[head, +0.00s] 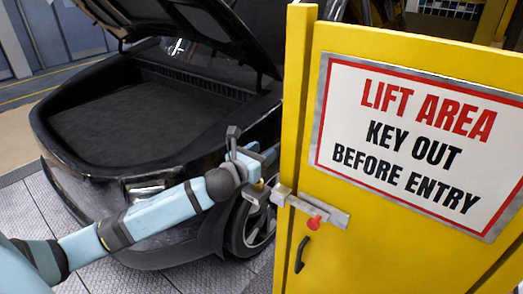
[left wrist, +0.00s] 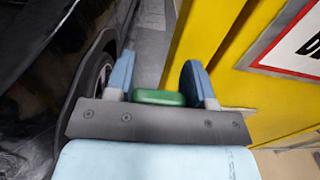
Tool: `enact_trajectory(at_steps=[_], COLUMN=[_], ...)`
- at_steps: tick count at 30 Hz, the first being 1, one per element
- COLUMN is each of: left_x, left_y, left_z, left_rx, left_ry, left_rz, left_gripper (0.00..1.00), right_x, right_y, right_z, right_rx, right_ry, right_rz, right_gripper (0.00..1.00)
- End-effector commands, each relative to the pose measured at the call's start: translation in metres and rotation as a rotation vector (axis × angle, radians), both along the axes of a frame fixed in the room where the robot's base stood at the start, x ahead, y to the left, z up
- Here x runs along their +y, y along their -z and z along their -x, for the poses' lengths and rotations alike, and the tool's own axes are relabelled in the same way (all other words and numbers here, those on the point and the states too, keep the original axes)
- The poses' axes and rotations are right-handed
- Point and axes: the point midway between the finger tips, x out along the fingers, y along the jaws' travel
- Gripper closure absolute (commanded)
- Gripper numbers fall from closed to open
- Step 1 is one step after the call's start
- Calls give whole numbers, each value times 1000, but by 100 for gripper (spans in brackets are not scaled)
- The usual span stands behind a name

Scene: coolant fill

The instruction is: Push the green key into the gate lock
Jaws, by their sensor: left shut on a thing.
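The green key (left wrist: 158,97) shows in the left wrist view as a green block between the two blue fingers of my left gripper (left wrist: 158,80). In the head view my left gripper (head: 258,156) is beside the yellow gate post, at its left, and its tips are partly hidden by the post. The key cannot be made out there. A grey metal bolt lock (head: 322,210) with a red knob spans the post and the yellow gate (head: 365,225). A small grey metal part (head: 256,196) sticks out left of the post, below my gripper. No keyhole is visible. My right gripper is out of view.
A black car (head: 110,130) with its boot open stands left of the gate, its rear wheel (head: 253,225) close behind my arm. The gate carries a sign (head: 420,140) and a black handle (head: 301,254). Metal floor plates lie below.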

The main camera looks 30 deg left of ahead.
Motion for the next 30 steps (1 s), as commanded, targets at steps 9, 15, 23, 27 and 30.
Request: enact_trajectory(at_steps=[9, 15, 23, 27, 30], left_x=[0, 0, 0, 0, 0], left_y=[10, 10, 9, 9, 8], left_z=[0, 0, 0, 0, 0], left_rx=[0, 0, 0, 0, 0], left_ry=[0, 0, 0, 0, 0], left_rz=[0, 0, 0, 0, -1], left_gripper=[76, 76, 76, 76, 76], right_x=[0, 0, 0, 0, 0], right_y=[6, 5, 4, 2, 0], right_z=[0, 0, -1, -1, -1], right_rx=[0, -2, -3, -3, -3], right_ry=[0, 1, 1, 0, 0], right_rz=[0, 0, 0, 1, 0], right_gripper=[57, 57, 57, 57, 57])
